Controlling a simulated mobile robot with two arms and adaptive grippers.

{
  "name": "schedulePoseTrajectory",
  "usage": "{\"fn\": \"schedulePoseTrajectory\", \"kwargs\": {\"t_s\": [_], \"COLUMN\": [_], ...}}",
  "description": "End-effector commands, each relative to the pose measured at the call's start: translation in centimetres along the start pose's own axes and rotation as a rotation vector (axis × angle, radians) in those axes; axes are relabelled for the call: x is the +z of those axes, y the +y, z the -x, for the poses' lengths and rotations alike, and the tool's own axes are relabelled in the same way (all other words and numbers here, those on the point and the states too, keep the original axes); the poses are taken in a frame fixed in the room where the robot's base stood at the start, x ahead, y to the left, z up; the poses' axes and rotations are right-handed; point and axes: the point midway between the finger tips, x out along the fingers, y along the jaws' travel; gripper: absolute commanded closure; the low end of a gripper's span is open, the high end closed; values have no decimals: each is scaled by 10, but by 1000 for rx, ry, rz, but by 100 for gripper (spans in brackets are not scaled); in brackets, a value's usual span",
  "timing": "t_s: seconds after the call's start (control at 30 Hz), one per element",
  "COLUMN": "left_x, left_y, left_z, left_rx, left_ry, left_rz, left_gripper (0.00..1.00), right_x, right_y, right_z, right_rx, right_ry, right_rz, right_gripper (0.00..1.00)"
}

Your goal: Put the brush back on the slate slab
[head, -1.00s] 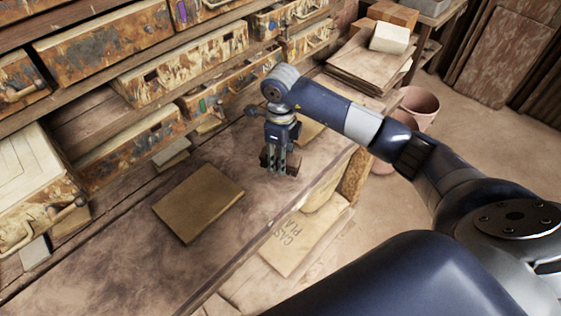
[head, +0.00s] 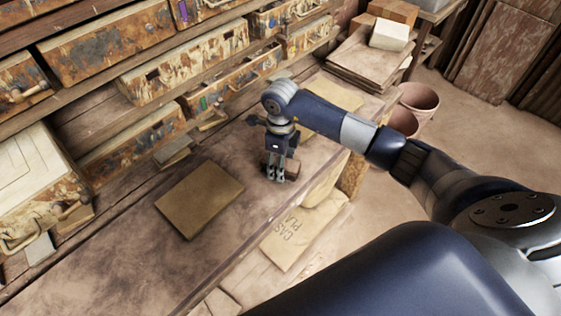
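My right gripper (head: 275,179) points down over the bench, at its front edge side. Its two fingers stand close together across a small dark brown block (head: 292,169), which I take for the brush. The block sticks out on both sides of the fingers, and they look shut on it. I cannot tell whether it touches the bench. A flat olive-brown slab (head: 199,199) lies to the left of the gripper, and a similar flat piece (head: 332,119) lies behind the arm, partly hidden. I cannot tell which is the slate slab. My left gripper is out of view.
Rusty drawers (head: 107,50) line the back of the bench (head: 115,255). Pots (head: 418,98) stand on the floor at the right. The bench is bare around the olive-brown slab.

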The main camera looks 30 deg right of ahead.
Motion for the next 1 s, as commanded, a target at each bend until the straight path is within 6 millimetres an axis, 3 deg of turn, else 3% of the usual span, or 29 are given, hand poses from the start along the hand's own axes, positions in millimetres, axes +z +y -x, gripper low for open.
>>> {"fn": "schedulePoseTrajectory", "kwargs": {"t_s": [0.17,0.23,0.7,1.0], "left_x": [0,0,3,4], "left_y": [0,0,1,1], "left_z": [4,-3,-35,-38], "left_rx": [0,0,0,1], "left_ry": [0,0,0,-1], "left_rz": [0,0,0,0], "left_gripper": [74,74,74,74], "right_x": [0,1,1,0], "right_y": [0,-1,-1,0], "right_z": [6,12,105,123], "right_rx": [0,-4,-3,0], "right_ry": [-1,-3,-3,1], "right_rz": [1,0,1,0], "right_gripper": [43,43,43,43]}}
